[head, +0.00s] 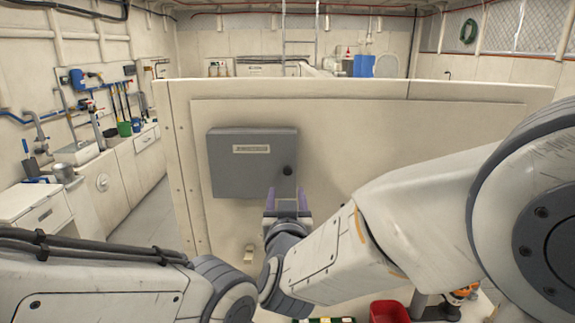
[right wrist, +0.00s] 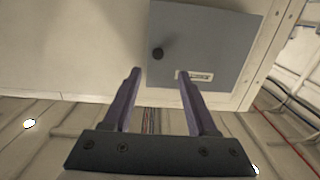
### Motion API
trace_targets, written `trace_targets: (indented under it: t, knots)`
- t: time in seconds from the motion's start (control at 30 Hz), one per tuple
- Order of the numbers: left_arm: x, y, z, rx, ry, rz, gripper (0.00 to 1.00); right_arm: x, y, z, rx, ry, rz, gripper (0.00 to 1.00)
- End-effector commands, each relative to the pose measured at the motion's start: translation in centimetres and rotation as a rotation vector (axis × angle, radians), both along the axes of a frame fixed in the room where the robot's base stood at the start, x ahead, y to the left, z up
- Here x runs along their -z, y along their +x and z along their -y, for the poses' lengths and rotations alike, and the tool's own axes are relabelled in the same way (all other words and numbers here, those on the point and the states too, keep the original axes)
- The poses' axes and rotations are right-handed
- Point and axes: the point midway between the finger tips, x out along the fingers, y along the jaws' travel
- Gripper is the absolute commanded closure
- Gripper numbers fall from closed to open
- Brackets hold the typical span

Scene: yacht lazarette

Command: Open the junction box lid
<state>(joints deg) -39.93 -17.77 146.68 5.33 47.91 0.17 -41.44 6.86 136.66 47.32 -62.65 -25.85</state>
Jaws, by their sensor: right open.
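The grey junction box (head: 240,165) is mounted on a cream panel, its flat lid shut. A pale label sits near the lid's top, and a dark round knob (head: 288,171) is near its right edge. My right gripper (head: 287,192) is open and empty, its purple fingers just below the knob in the head view. In the right wrist view the box (right wrist: 215,40) appears turned over, and the knob (right wrist: 158,53) lies beyond the gap between the fingertips (right wrist: 159,74). The fingers look apart from the knob. My left gripper is not in view; only my left arm shows.
The cream panel (head: 400,125) stands upright across the middle, bare right of the box. A workbench (head: 120,170) with tools and buckets lines the left wall. A red bin (head: 389,312) is low at the front. A blue container (head: 364,66) stands behind the panel.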

Motion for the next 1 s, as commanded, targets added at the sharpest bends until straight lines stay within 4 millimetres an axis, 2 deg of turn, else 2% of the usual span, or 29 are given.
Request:
trace_targets:
  t: [0.17, 0.4, 0.6, 0.8, 1.0]
  knots:
    - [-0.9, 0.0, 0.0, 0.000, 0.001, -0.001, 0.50, -0.5, 1.9, 0.4, 0.018, -0.003, 0.012, 0.42]
    - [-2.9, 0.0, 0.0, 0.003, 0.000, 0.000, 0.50, -0.6, 6.4, 0.4, 0.016, -0.003, 0.010, 0.42]
    - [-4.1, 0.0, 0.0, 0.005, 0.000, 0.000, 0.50, -0.5, 9.3, 0.3, 0.014, -0.002, 0.010, 0.42]
    - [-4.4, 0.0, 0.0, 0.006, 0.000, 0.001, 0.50, -0.3, 10.4, 0.3, 0.013, -0.001, 0.011, 0.42]
    - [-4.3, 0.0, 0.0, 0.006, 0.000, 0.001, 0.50, -0.2, 10.4, 0.3, 0.012, -0.001, 0.012, 0.42]
